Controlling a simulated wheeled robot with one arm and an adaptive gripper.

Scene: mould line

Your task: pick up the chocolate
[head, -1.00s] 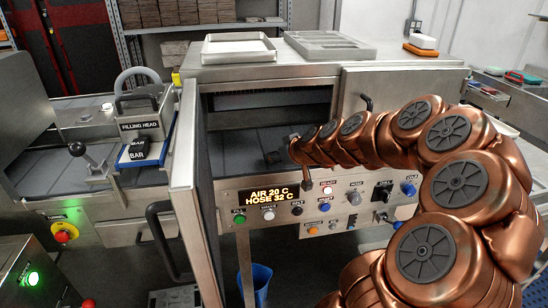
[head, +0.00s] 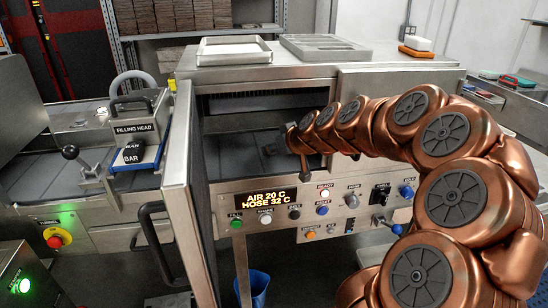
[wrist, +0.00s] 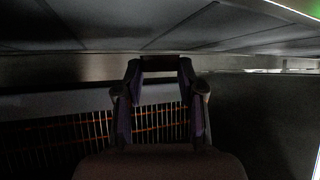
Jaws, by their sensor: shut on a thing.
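My gripper (head: 287,138) reaches through the open front of the steel cabinet (head: 420,78), a little above its grey floor. In the wrist view my gripper (wrist: 160,66) has both fingers closed in on a dark brownish piece (wrist: 158,63), the chocolate as far as the dim light shows. Only a narrow edge of it is visible between the fingertips; the rest is hidden or lost in shadow. In the head view the piece cannot be made out.
The cabinet's door (head: 188,190) stands open at the left of the opening. A control panel (head: 310,205) with knobs runs just below. A glowing grille (wrist: 70,130) shows inside the wrist view. Trays (head: 233,50) lie on top. A filling head (head: 136,118) stands left.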

